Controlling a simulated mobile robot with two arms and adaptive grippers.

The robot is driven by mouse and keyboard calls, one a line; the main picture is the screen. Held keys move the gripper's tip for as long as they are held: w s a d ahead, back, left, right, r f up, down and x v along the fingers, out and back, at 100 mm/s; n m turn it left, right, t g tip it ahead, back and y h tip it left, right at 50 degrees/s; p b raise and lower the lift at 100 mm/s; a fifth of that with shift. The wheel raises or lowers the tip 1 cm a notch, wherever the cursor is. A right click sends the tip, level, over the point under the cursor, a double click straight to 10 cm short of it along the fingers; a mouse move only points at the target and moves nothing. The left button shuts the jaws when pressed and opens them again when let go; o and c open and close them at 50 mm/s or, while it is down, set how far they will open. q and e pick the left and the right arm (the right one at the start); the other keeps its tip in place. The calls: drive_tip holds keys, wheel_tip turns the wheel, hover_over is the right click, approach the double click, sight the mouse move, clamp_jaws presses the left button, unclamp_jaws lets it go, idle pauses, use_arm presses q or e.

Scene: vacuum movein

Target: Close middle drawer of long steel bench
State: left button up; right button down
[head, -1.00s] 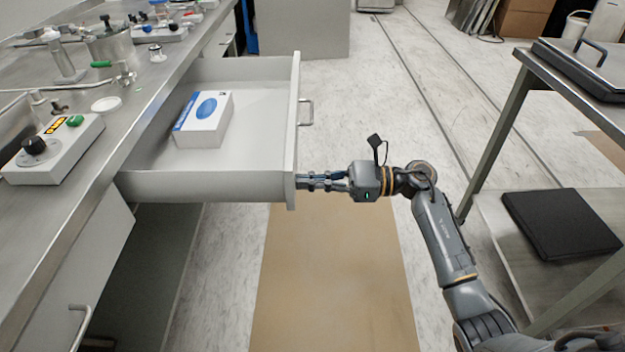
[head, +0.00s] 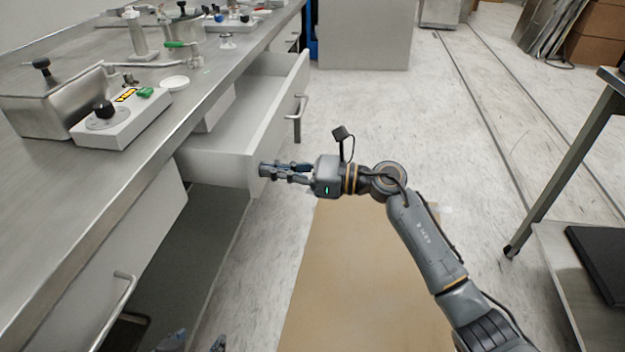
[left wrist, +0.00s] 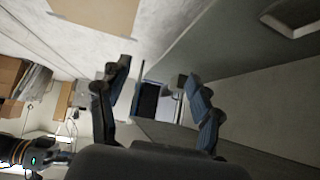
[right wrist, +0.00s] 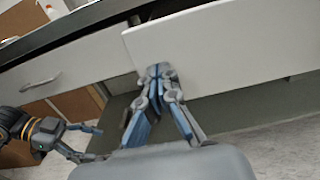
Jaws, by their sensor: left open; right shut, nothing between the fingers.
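The middle drawer (head: 276,112) of the long steel bench (head: 150,190) is partly open, its pale front and bar handle (head: 299,118) standing out from the bench. My right gripper (head: 262,171) is shut and empty, its tips at the near lower corner of the drawer front. In the right wrist view the closed fingers (right wrist: 160,72) overlap the lower left edge of the front (right wrist: 220,50); firm contact cannot be told. My left gripper (head: 196,343) is open and empty, low near the bench's lower front; its spread fingers also show in the left wrist view (left wrist: 158,85).
A white box (head: 218,112) inside the drawer is mostly hidden by the benchtop. A control unit (head: 125,122) stands on the bench. A nearer drawer front with a handle (head: 118,312) is closed.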

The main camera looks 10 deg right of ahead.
drive_tip(key=b, duration=0.2)
approach(205, 161)
drive_tip(key=w+a, duration=0.1)
drive_tip(key=a+f, duration=0.1)
drive_tip(key=a, duration=0.1)
drive_tip(key=w+a, duration=0.1)
drive_tip(key=a, duration=0.1)
drive_tip(key=shift+w+f, duration=0.25)
drive_tip(key=shift+w, duration=0.1)
drive_tip(key=b+x, duration=0.1)
drive_tip(key=x, duration=0.4)
drive_tip(key=shift+a+b, duration=0.1)
drive_tip(key=shift+b, duration=0.3)
use_arm(q)
drive_tip(key=w+d+r+t+h, duration=0.1)
drive_tip(key=w+d+r+t, duration=0.1)
drive_tip(key=r+t, duration=0.3)
drive_tip(key=w+d+r+t+h, duration=0.2)
drive_tip(key=w+r+t, duration=0.3)
drive_tip(key=r, duration=0.7)
drive_tip(key=shift+d+m+t, duration=0.3)
drive_tip(key=shift+d+t, duration=0.05)
drive_tip(key=shift+t, duration=0.45)
use_arm(e)
drive_tip(key=shift+a+r, duration=0.1)
drive_tip(key=shift+r, duration=0.1)
drive_tip(key=shift+w, duration=0.1)
